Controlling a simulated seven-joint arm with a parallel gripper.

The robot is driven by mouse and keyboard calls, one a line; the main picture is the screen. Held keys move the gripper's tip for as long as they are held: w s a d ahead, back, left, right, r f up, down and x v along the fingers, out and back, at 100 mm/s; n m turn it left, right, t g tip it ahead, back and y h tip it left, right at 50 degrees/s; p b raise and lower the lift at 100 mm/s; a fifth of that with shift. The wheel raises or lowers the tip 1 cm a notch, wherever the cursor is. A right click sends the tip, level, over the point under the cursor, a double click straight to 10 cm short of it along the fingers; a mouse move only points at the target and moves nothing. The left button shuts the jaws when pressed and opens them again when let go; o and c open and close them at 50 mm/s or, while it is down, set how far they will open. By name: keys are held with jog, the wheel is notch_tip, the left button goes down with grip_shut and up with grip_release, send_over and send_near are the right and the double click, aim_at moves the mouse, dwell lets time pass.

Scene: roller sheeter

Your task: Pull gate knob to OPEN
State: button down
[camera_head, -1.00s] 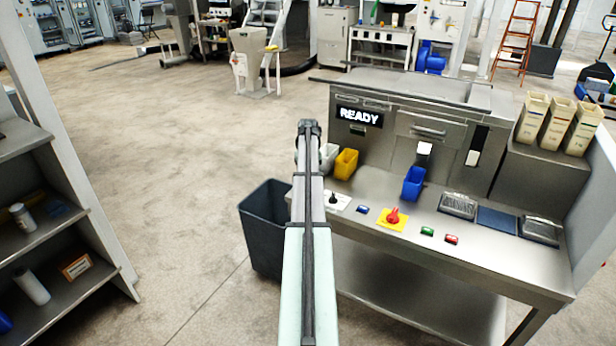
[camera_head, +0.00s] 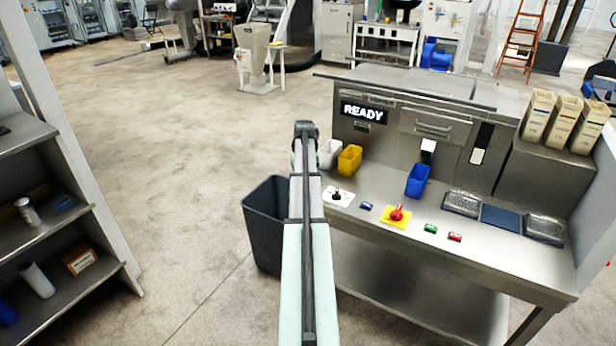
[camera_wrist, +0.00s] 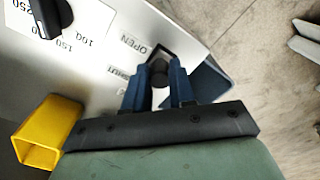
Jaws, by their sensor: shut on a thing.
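The gate knob (camera_wrist: 159,72), a dark rounded knob, sits between the two blue fingers of my gripper (camera_wrist: 159,85) in the wrist view. The fingers are shut on it. The knob is at a dark slot in the steel panel, next to an OPEN label (camera_wrist: 138,42) and a SHUT label (camera_wrist: 124,77). The knob is at the OPEN end of the slot as far as shows; the fingers hide part of the slot. In the head view my arm hides the knob and the fingertips.
A yellow bin (camera_head: 349,159) stands beside the gripper, and shows in the wrist view (camera_wrist: 46,132). A black dial (camera_wrist: 50,16) is on the panel. A dark waste bin (camera_head: 268,228) stands left of the steel bench (camera_head: 480,262). A display (camera_head: 363,112) reads READY.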

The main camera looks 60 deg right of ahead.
jog(key=shift+a, duration=0.25)
jog(key=c, duration=0.9)
grip_release()
jog(key=shift+c, duration=0.2)
jog(key=shift+d+r, duration=0.1)
jog(key=shift+r, duration=0.55)
notch_tip(320, 180, up, 12)
jog(key=shift+r, duration=0.25)
